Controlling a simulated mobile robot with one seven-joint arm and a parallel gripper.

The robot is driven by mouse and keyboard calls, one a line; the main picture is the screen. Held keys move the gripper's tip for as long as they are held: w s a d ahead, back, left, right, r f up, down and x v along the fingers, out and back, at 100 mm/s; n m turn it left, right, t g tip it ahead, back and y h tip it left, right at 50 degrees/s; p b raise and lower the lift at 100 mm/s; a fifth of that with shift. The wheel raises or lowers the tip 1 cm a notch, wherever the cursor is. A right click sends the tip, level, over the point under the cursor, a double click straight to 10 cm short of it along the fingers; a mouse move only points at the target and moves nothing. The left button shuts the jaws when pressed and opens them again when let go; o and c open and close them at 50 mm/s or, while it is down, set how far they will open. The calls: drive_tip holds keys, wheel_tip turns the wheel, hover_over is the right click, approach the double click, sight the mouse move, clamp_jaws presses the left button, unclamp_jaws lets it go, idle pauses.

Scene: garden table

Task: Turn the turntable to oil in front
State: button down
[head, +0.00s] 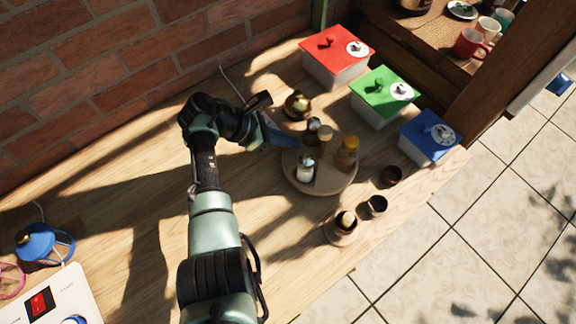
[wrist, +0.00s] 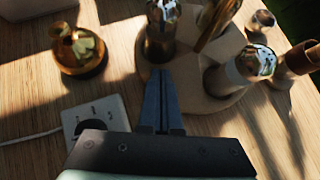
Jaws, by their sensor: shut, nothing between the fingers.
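The round wooden turntable (head: 331,183) stands on the table, right of my gripper, and fills the upper middle of the wrist view (wrist: 193,78). It carries several containers: an amber bottle with an orange cap (head: 347,152) on its right, a silver-topped shaker with pale contents (head: 305,169) at its front left, a dark silver-topped one (head: 313,126) at the back, and a tan-topped one (head: 325,137). Which one is the oil is not certain. My gripper (head: 291,140) is shut and empty. Its blue fingertips (wrist: 161,72) are at the turntable's left edge, close to a silver-topped container (wrist: 160,38); contact is unclear.
A round brass pot (head: 297,106) stands behind my gripper. Boxes with red (head: 337,44), green (head: 383,92) and blue (head: 430,135) lids line the back right. Small dark cups (head: 376,206) and a wooden mortar (head: 342,229) stand in front.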

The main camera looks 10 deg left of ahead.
sight(299, 137)
drive_tip(key=shift+w+d+b, duration=0.2)
drive_tip(key=shift+w+b, duration=0.15)
drive_tip(key=shift+w, duration=0.15)
drive_tip(key=shift+w+d+b, duration=0.2)
drive_tip(key=shift+w+b, duration=0.15)
drive_tip(key=shift+w, duration=0.1)
drive_tip(key=shift+w+d, duration=0.6)
drive_tip(key=shift+w, duration=0.1)
drive_tip(key=shift+w+d, duration=0.15)
drive_tip(key=shift+w, duration=0.05)
drive_tip(key=v, duration=1.3)
